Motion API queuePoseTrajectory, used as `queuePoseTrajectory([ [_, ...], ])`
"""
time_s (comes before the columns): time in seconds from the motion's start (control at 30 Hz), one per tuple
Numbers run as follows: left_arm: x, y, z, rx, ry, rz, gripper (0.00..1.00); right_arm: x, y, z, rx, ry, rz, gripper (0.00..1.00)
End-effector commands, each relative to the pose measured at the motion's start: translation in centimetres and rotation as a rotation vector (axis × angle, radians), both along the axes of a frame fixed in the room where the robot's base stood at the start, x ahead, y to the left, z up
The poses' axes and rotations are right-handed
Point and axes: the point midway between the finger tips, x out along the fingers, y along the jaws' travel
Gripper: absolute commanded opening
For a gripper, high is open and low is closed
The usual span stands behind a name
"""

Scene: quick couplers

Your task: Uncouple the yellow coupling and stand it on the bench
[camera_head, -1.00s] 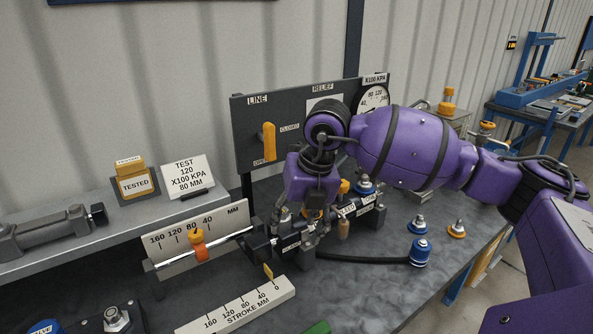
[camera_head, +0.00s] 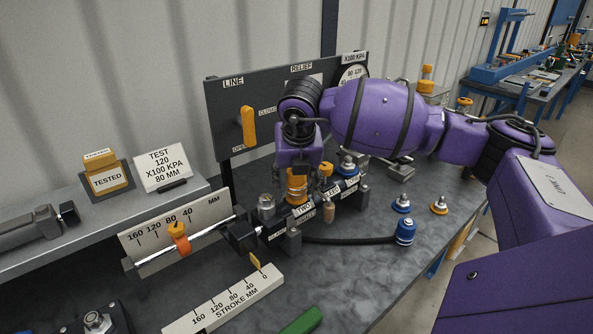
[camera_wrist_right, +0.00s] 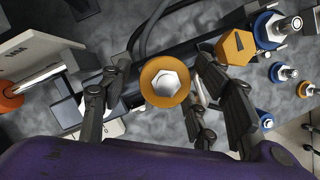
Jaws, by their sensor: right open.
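The yellow coupling (camera_head: 297,187) stands upright on the dark block with labelled ports (camera_head: 305,209). In the right wrist view its orange round top with a bright hex centre (camera_wrist_right: 165,82) faces me. My right gripper (camera_head: 298,167) is directly above it, pointing down. In the right wrist view the two dark fingers of my right gripper (camera_wrist_right: 163,62) are spread apart, one on each side of the coupling, with gaps showing. The head view does not clearly show the fingertips. My left gripper is not in view.
An orange knob (camera_head: 326,171) and a blue-collared fitting (camera_head: 347,164) stand close right of the coupling. A black hose ends in a blue coupling (camera_head: 405,231). Small blue (camera_head: 401,204) and yellow (camera_head: 439,205) fittings stand on the bench (camera_head: 350,275). Its front middle is mostly clear.

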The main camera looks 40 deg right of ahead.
Motion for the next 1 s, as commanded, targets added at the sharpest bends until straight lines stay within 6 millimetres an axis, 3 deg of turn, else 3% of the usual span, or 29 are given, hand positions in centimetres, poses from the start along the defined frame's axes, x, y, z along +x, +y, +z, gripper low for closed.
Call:
queuePoseTrajectory([
  [0.27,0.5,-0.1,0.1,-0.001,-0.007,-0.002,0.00,0.1,0.0,-0.2,0.000,0.000,0.001,0.56],
  [0.67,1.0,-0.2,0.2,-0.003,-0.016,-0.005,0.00,0.1,0.0,-0.2,0.001,-0.001,0.002,0.06],
  [0.7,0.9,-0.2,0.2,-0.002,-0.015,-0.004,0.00,0.1,0.0,-0.2,0.001,-0.001,0.002,0.32],
  [0.9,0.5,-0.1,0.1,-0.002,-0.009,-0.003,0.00,0.1,0.1,-0.2,0.002,-0.001,0.002,0.06],
  [1.0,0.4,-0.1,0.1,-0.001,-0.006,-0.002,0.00,0.1,0.1,-0.1,0.002,-0.001,0.002,0.05],
])
